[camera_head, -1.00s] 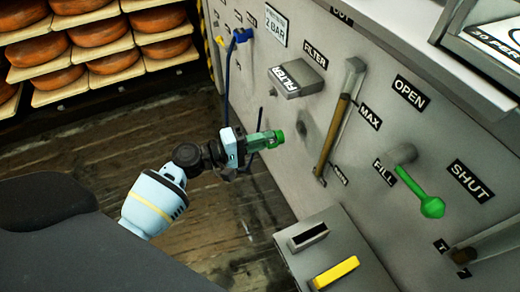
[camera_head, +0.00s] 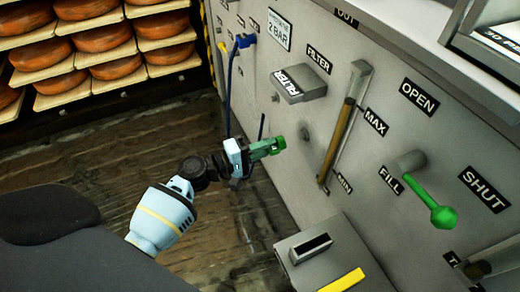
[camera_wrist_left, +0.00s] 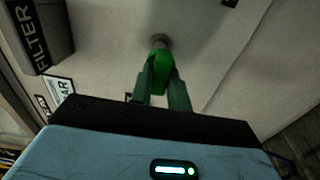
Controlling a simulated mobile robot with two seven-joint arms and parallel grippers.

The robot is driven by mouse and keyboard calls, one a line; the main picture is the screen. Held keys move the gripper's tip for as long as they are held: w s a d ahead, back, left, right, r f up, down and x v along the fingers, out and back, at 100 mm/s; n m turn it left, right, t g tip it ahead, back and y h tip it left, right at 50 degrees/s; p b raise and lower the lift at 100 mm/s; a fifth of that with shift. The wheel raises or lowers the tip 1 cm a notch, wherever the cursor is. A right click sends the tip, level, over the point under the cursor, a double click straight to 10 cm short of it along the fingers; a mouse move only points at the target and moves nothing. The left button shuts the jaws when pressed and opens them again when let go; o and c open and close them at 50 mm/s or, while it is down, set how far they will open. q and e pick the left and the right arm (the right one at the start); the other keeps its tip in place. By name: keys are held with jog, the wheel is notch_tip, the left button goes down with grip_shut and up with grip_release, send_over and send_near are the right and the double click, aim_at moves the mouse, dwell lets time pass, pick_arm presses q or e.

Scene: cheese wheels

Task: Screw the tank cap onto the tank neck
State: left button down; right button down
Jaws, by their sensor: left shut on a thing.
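The green tank cap (camera_head: 279,142) is held at the tip of my left gripper (camera_head: 266,148), in front of the grey machine panel. In the left wrist view the cap (camera_wrist_left: 160,75) sits between the two green fingers, which are shut on it. The tank neck (camera_head: 305,134) is a short grey stub on the panel, just right of the cap in the head view, with a small gap visible between them. In the left wrist view the neck (camera_wrist_left: 159,41) shows directly beyond the cap; contact cannot be judged there. My right gripper is not in view.
A grey FILTER box (camera_head: 298,84) juts out above the neck, and a sight gauge (camera_head: 338,138) stands to its right. A green-handled valve (camera_head: 432,197) is further right. A grey box (camera_head: 322,252) juts out below. Cheese shelves (camera_head: 100,45) stand at the back left.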

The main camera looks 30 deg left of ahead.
aim_at(283, 142)
pick_arm(q)
jog(key=shift+b+x, duration=0.35)
jog(key=shift+x, duration=1.05)
jog(key=shift+w+d, duration=0.3)
jog(key=shift+w, duration=0.1)
jog(key=shift+b, duration=0.45)
dwell(0.4)
dwell(0.4)
jog(key=shift+w+d, duration=0.3)
jog(key=shift+w+d+b, duration=0.2)
jog(key=shift+w+b, duration=0.1)
